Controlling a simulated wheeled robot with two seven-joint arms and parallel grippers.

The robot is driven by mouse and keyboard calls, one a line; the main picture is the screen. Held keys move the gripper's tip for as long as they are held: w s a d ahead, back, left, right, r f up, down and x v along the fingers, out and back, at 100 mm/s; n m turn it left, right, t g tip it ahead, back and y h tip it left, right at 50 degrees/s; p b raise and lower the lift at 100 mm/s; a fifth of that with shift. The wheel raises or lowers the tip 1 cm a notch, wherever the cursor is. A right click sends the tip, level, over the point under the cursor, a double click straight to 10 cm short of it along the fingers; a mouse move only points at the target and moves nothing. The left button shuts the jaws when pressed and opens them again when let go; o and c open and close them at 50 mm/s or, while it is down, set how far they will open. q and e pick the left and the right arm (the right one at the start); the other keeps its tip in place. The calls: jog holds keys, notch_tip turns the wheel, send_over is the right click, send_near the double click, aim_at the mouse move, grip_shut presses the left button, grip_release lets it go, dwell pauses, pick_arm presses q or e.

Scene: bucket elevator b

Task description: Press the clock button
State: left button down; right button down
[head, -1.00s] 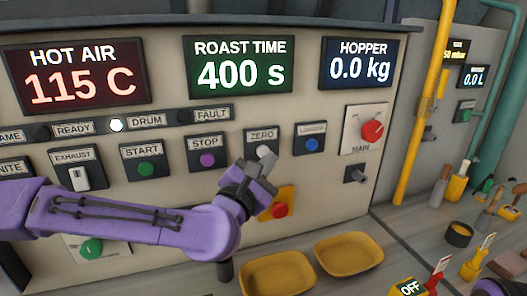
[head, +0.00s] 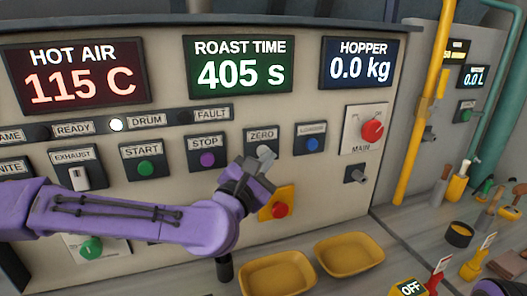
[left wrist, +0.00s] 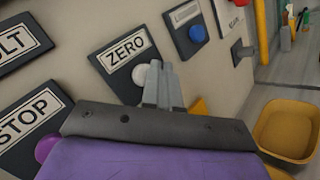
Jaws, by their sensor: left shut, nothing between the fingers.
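A white round button (left wrist: 139,74) sits on a dark plate labelled ZERO (head: 262,136) on the roaster panel. No button label that I can read says clock. In the head view the fingers hide this button. My right gripper is not in view.
Left of ZERO is the purple STOP button (head: 207,159); right is a blue button (head: 311,144). Below is a red button (head: 279,210) on a yellow plate. The red MAIN switch (head: 372,130) is farther right. Yellow trays (head: 349,252) stand on the bench below.

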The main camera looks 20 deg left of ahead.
pick_arm(q)
jog(key=shift+w+a, duration=0.25)
jog(key=shift+w, duration=0.15)
dwell(0.5)
jog(key=shift+s, duration=0.1)
jog(key=shift+s+d+b, duration=0.3)
jog(key=shift+s+d, duration=0.25)
jog(key=shift+s, duration=0.15)
jog(key=shift+s+d+b, duration=0.2)
jog(key=shift+s+d, duration=0.35)
jog(key=shift+s, duration=0.3)
jog(key=shift+s+d+b, duration=0.15)
jog(key=shift+s+d, duration=0.4)
jog(key=shift+s, duration=0.25)
jog(key=shift+s+d+b, duration=0.2)
jog(key=shift+s+d, duration=0.35)
jog(key=shift+s, duration=0.3)
